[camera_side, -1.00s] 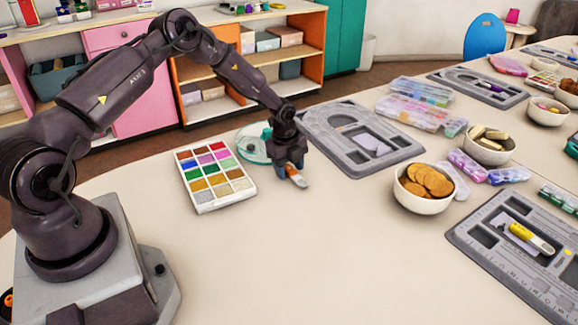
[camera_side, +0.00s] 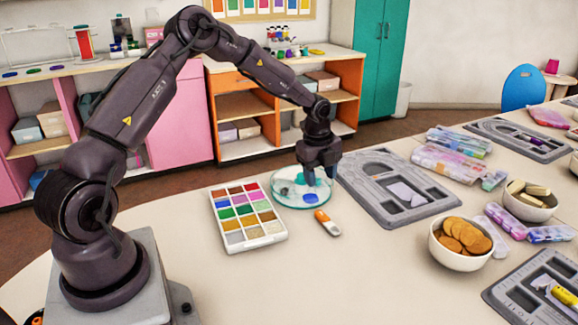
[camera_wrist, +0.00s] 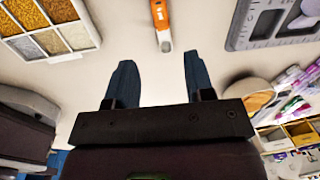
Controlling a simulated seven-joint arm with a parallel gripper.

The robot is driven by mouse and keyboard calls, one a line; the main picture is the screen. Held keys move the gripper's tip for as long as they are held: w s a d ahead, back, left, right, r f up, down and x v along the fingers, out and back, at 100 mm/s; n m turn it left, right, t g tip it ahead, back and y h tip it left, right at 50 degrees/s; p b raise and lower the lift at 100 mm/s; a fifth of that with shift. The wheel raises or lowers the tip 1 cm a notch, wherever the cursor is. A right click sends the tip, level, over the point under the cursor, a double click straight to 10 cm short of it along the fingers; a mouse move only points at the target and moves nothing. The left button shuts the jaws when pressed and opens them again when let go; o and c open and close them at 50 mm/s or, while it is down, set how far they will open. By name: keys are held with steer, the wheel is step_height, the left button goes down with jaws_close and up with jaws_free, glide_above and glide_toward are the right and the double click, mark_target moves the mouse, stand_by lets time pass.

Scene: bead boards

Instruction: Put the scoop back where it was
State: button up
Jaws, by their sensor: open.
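The scoop (camera_side: 327,222), with an orange handle and a pale end, lies on the table between the bead tray and the grey board. It also shows in the wrist view (camera_wrist: 162,26), past my fingertips and partly cut off by the top edge. My gripper (camera_side: 319,180) is open and empty, raised above the table and apart from the scoop. In the side view it overlaps the round clear dish (camera_side: 283,204). In the wrist view my two fingers (camera_wrist: 157,62) stand apart with only bare table between them.
A white bead tray (camera_side: 273,239) with coloured compartments lies left of the scoop. A grey bead board (camera_side: 360,193) lies right of it. A bowl of orange discs (camera_side: 447,259) stands farther right. The table in front of the scoop is clear.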

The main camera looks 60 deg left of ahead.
steer(key=s+d+r+n+t+y, duration=0.1)
steer(key=s+d+r+n, duration=0.35)
steer(key=r, duration=0.45)
steer(key=s+d+r+n+t+y, duration=0.1)
steer(key=s+d+r+n, duration=0.4)
steer(key=r, duration=0.5)
steer(key=s+d+r+n, duration=0.1)
steer(key=s+d+n, duration=0.1)
steer(key=s, duration=0.4)
steer(key=s+d+r+n+t+h, duration=0.1)
steer(key=s+d+n, duration=0.1)
steer(key=s, duration=0.3)
steer(key=s+d+r+n+t+h, duration=0.1)
steer(key=s+d+n, duration=0.1)
steer(key=s+n, duration=0.2)
steer(key=s, duration=0.2)
steer(key=shift+s+r, duration=0.25)
steer(key=shift+s, duration=0.05)
steer(key=shift+n, duration=0.25)
